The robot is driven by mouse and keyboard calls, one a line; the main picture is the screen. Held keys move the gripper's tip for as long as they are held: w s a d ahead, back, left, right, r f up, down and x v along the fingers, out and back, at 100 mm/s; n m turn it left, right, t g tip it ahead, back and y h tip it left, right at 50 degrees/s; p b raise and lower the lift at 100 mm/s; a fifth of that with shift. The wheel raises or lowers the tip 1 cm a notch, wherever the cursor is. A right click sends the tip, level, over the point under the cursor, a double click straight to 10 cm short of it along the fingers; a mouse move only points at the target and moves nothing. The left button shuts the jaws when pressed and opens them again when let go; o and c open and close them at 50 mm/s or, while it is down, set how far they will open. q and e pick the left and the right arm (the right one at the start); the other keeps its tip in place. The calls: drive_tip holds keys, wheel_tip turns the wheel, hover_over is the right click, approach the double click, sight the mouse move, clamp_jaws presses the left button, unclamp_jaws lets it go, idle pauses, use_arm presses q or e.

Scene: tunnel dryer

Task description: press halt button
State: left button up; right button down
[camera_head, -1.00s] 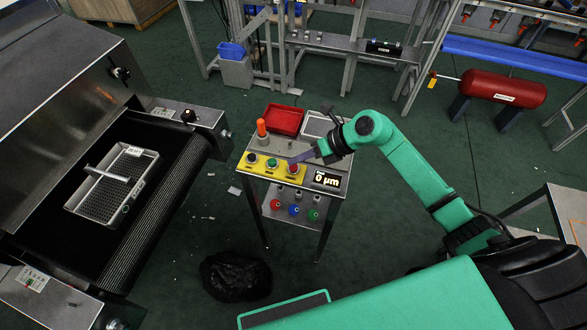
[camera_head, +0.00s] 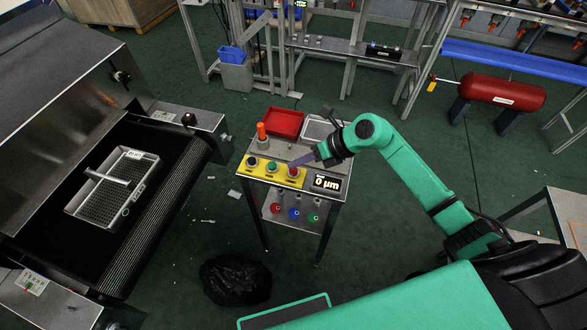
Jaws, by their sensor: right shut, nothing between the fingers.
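A small steel stand carries a yellow button strip (camera_head: 262,176). On the strip are a dark button (camera_head: 252,162) at left, a green button (camera_head: 272,167) in the middle and a red button (camera_head: 294,172) at right. I cannot read their labels, so I cannot tell from text which is halt. My right gripper (camera_head: 297,162) is shut and empty, reaching in from the right with its purplish fingertips by the far edge of the red button. I cannot tell whether they touch it. My left gripper is not in view.
A display reading 0 µm (camera_head: 326,183) sits right of the strip. An orange beacon (camera_head: 262,132) and a red tray (camera_head: 284,122) stand behind it. A dryer conveyor (camera_head: 150,215) holds a wire basket (camera_head: 80,215) at left. A black bag (camera_head: 235,280) lies on the floor.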

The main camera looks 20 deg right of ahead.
drive_tip(key=shift+f, duration=0.1)
idle(0.7)
drive_tip(key=shift+f+b, duration=0.35)
drive_tip(key=shift+b, duration=0.05)
drive_tip(key=shift+f+b, duration=0.45)
idle(0.4)
drive_tip(key=shift+r, duration=0.1)
drive_tip(key=shift+r+p, duration=0.65)
drive_tip(key=shift+r, duration=0.15)
wheel_tip(320, 180, up, 5)
drive_tip(key=p, duration=0.3)
drive_tip(key=shift+p, duration=0.35)
